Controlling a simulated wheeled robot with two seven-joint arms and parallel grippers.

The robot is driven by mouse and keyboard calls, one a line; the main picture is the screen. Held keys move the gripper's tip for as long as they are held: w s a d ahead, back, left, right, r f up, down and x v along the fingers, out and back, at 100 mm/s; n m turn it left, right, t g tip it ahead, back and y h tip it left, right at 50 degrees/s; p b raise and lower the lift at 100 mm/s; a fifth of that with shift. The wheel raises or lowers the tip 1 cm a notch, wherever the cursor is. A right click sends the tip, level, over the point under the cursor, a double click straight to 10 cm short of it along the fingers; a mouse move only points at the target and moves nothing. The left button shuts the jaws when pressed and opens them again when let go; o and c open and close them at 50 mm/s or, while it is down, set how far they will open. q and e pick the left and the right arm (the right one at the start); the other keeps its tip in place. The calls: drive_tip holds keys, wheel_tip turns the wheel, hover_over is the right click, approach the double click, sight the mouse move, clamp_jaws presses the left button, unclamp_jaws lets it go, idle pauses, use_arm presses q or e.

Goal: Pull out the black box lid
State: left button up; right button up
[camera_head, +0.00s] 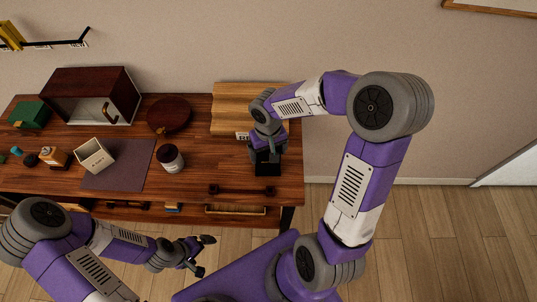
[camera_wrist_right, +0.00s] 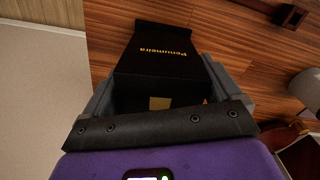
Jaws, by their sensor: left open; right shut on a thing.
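The black box (camera_head: 267,168) stands near the right end of the wooden table, partly hidden under my right gripper. In the right wrist view the black box (camera_wrist_right: 165,45) shows a black face with gold "Penumeira" lettering. A darker part with a small gold patch lies nearer the camera. My right gripper (camera_head: 266,150), also in the right wrist view (camera_wrist_right: 162,82), has its grey fingers on either side of the box's near end, shut on it. I cannot tell where the lid meets the body. My left gripper (camera_head: 203,255) is open and empty, in front of the table and away from the box.
A wooden board (camera_head: 240,97) lies behind the box. A jar (camera_head: 170,158), a round dark red lid-like object (camera_head: 169,114), a cream box (camera_head: 95,156) on a dark mat (camera_head: 133,178) and a brown cabinet (camera_head: 85,90) stand leftward. A dark bar handle (camera_head: 240,189) lies along the table's front.

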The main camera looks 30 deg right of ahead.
drive_tip(key=shift+c, duration=0.9)
drive_tip(key=o, duration=0.3)
drive_tip(key=c, duration=0.5)
drive_tip(key=shift+r+p, duration=0.55)
drive_tip(key=shift+r, duration=0.25)
drive_tip(key=shift+c, duration=0.2)
wheel_tip(320, 180, up, 12)
drive_tip(key=p, duration=0.9)
drive_tip(key=shift+f, duration=0.15)
